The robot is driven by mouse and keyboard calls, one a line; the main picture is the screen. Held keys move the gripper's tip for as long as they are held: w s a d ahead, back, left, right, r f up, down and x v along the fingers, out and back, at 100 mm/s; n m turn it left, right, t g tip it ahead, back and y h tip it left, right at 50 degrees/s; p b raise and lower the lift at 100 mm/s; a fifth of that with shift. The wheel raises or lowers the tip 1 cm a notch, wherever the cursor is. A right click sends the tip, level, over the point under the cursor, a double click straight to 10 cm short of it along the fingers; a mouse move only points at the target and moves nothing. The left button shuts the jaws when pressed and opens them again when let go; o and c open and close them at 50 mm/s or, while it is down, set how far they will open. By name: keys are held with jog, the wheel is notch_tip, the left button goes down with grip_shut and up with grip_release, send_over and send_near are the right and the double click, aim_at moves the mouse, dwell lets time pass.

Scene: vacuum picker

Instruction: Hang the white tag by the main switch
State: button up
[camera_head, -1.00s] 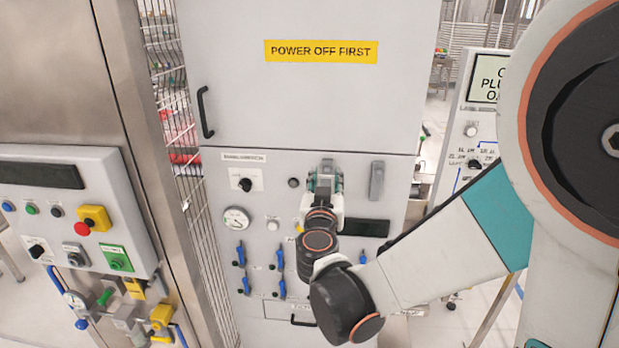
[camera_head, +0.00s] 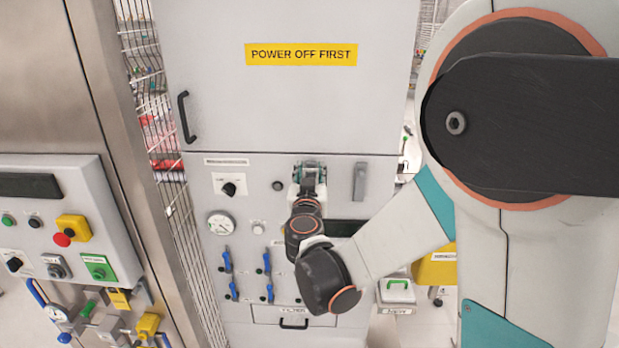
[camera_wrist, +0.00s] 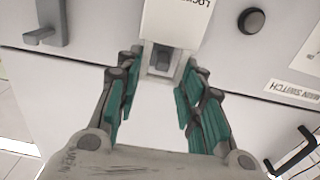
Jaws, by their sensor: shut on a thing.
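My gripper (camera_head: 310,174) is in front of the grey cabinet panel, between a small black button and a grey handle. In the wrist view its teal-padded fingers (camera_wrist: 153,105) are shut on the white tag (camera_wrist: 178,22). The tag extends past the fingertips and bears partly cut-off lettering that starts "LOC". In the head view the gripper hides most of the tag. The main switch (camera_head: 229,188), a black knob on a white plate, is on the panel left of my gripper, apart from it. Its label (camera_wrist: 293,92) reads "MAIN SWITCH" in the wrist view.
The black button (camera_head: 278,185) and grey handle (camera_head: 360,182) flank my gripper. A gauge (camera_head: 221,223) and several blue valves (camera_head: 267,262) are lower left on the panel. The upper door has a black handle (camera_head: 186,117). A control box (camera_head: 60,215) stands left.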

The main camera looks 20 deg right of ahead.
jog(key=shift+w+d, duration=0.15)
jog(key=shift+w, duration=0.35)
jog(key=shift+w+d+f+b, duration=0.2)
jog(key=shift+w+f+b, duration=0.15)
jog(key=shift+w+b, duration=0.25)
jog(key=o, duration=1.1)
